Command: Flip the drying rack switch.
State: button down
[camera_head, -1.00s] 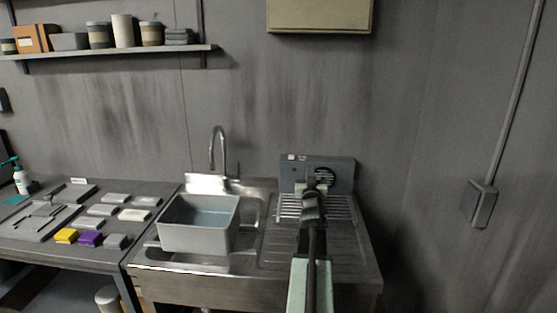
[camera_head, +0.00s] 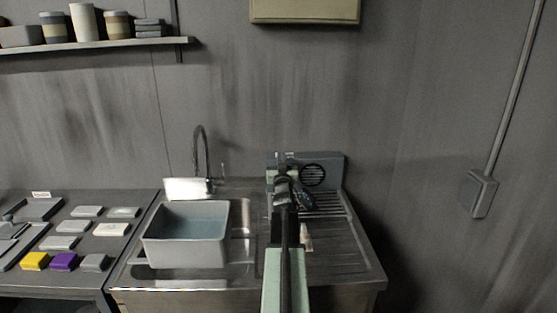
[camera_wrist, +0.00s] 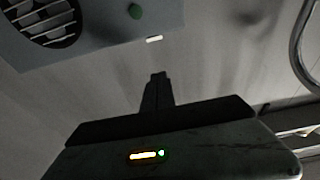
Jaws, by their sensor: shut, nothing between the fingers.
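The drying rack (camera_head: 325,202) stands on the sink's drainboard, with a grey upright back panel (camera_head: 335,172) and a round fan vent (camera_head: 313,176). I cannot tell which part is the switch. My gripper (camera_wrist: 157,77) is shut and empty, appearing just below the white piece; I see no contact. In the head view my gripper (camera_head: 282,160) covers the panel's left part.
A grey tub (camera_head: 187,240) sits in the sink left of the rack, with a curved tap (camera_head: 202,150) behind it. A bench with several small blocks (camera_head: 65,261) is further left. A wall box (camera_head: 478,193) is at right. A beige cabinet (camera_head: 305,11) hangs above the rack.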

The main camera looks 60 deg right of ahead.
jog(key=p+x, duration=0.2)
jog(key=x, duration=0.6)
jog(key=f+b, duration=0.2)
jog(key=b, duration=0.1)
jog(key=f+b, duration=0.1)
jog(key=f, duration=0.1)
jog(key=shift+s+a+b, duration=0.2)
jog(key=shift+a+b, duration=0.15)
